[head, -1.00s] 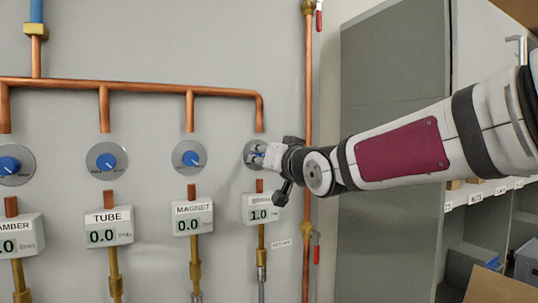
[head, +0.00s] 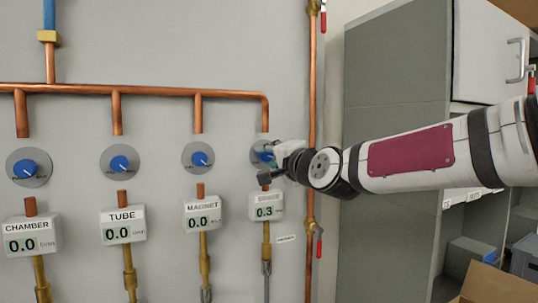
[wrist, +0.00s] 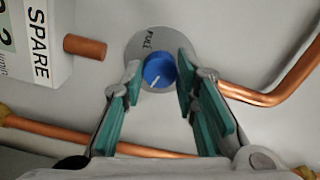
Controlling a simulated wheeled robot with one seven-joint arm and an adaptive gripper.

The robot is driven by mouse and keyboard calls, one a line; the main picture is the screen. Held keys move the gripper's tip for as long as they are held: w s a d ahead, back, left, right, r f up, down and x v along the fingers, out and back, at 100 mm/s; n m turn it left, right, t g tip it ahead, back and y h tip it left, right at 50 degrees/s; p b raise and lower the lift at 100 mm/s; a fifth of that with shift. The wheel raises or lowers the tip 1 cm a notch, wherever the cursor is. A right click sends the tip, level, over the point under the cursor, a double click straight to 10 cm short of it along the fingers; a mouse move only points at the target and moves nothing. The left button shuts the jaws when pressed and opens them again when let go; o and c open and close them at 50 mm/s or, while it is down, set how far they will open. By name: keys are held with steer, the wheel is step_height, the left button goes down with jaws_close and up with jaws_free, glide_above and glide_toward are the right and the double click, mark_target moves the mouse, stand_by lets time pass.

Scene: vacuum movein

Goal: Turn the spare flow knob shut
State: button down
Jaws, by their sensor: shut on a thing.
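The spare flow knob is a blue dial (wrist: 158,72) with a white pointer line on a round grey plate (wrist: 141,45) marked "FULL". In the head view it is the rightmost knob (head: 265,155), partly covered by my gripper. My gripper (wrist: 160,80) is shut on the knob, its teal-padded fingers on either side of it. In the wrist view the wall appears turned on its side. The spare meter (head: 265,205) below the knob reads 0.3 in the head view; its label also shows in the wrist view (wrist: 38,45).
The chamber (head: 27,169), tube (head: 119,159) and magnet (head: 199,159) knobs stand to the left, their meters reading 0.0. A vertical copper pipe (head: 311,110) with red-handled valves runs right of the spare knob. A grey cabinet (head: 395,90) and shelves are farther right.

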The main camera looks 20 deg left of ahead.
steer(key=m+p, duration=0.1)
steer(key=m, duration=0.4)
steer(key=shift+s+f+m, duration=0.1)
steer(key=shift+f+m, duration=0.05)
steer(key=shift+m, duration=0.15)
stand_by(0.5)
steer(key=c, duration=1.2)
jaws_free()
steer(key=shift+c, duration=0.2)
steer(key=shift+s+d, duration=0.2)
steer(key=shift+d, duration=0.2)
steer(key=v, duration=1.1)
steer(key=shift+s, duration=0.1)
